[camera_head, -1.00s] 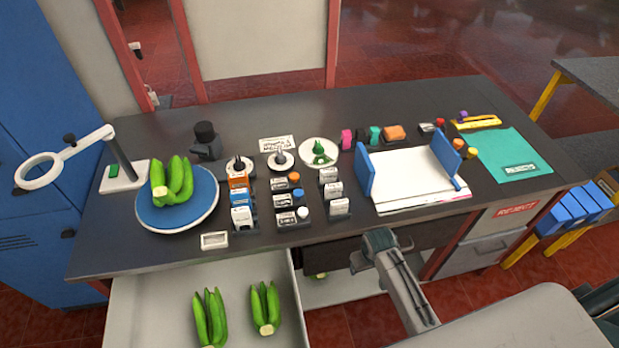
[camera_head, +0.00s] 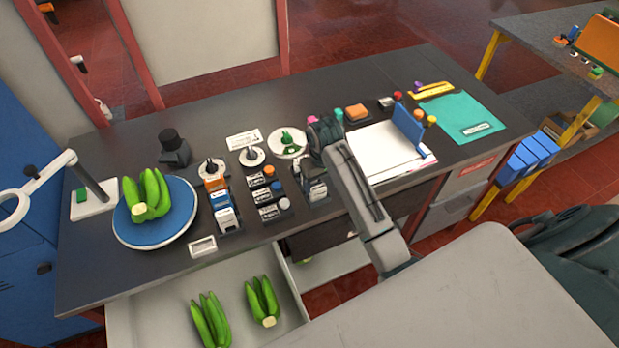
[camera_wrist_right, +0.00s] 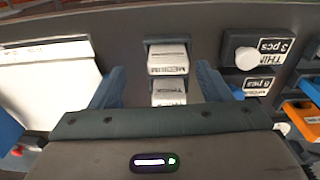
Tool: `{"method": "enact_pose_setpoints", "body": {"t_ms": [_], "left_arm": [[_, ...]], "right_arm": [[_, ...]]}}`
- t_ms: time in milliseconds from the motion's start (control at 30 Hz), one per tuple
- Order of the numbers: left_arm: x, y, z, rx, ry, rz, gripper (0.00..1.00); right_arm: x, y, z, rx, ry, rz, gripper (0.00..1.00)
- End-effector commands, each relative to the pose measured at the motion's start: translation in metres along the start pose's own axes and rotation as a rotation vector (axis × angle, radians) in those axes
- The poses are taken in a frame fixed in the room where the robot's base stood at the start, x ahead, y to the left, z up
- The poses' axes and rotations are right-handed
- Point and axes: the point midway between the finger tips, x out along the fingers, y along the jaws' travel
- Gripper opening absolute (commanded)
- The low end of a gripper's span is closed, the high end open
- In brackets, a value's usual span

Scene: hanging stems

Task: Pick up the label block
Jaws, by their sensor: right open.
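Small white label blocks stand in rows on the dark bench. In the right wrist view a label block marked MEDIUM (camera_wrist_right: 168,58) sits in a dark holder, with another white block (camera_wrist_right: 170,92) nearer my palm. My right gripper (camera_wrist_right: 160,85) is open, its two blue fingers apart on either side of this column, with nothing held. In the head view my right gripper (camera_head: 314,158) is over the right-hand column, where a white block (camera_head: 316,191) shows; the arm hides other blocks there. My left gripper is not in view.
White sheets (camera_head: 376,150) with a blue upright plate (camera_head: 407,128) lie to the right. A blue plate with green bananas (camera_head: 150,195) is at left; an open drawer (camera_head: 160,318) is below.

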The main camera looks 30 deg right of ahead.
Motion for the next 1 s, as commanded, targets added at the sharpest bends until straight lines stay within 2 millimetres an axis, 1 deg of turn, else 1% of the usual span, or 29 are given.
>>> {"method": "enact_pose_setpoints", "body": {"t_ms": [33,133,233,333,400,467,667,733,833,933,1000], "left_arm": [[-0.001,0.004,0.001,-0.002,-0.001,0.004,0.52],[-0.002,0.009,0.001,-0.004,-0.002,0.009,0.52],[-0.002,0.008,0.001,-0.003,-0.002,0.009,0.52],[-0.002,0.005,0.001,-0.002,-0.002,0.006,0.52],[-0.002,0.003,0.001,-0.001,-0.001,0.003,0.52],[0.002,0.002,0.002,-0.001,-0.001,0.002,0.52],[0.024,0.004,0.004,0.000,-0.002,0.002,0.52],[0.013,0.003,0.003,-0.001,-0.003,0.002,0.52],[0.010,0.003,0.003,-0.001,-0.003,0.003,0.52],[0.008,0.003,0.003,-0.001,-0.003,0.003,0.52],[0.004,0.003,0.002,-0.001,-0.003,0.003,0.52]], "right_arm": [[-0.008,0.000,-0.013,0.004,-0.004,-0.004,0.71],[-0.023,0.001,-0.035,0.011,-0.023,-0.012,0.71],[-0.040,0.002,-0.057,0.018,-0.044,-0.022,0.71],[-0.052,0.002,-0.071,0.022,-0.061,-0.028,0.71],[-0.056,0.003,-0.076,0.024,-0.069,-0.030,0.71],[-0.053,0.003,-0.077,0.025,-0.072,-0.031,0.71],[-0.025,0.002,-0.074,0.025,-0.073,-0.031,0.71],[-0.021,0.001,-0.073,0.025,-0.077,-0.032,0.71],[-0.010,0.001,-0.073,0.025,-0.075,-0.032,0.71],[-0.004,0.000,-0.072,0.025,-0.073,-0.032,0.71],[0.001,0.000,-0.070,0.025,-0.075,-0.032,0.71]]}}
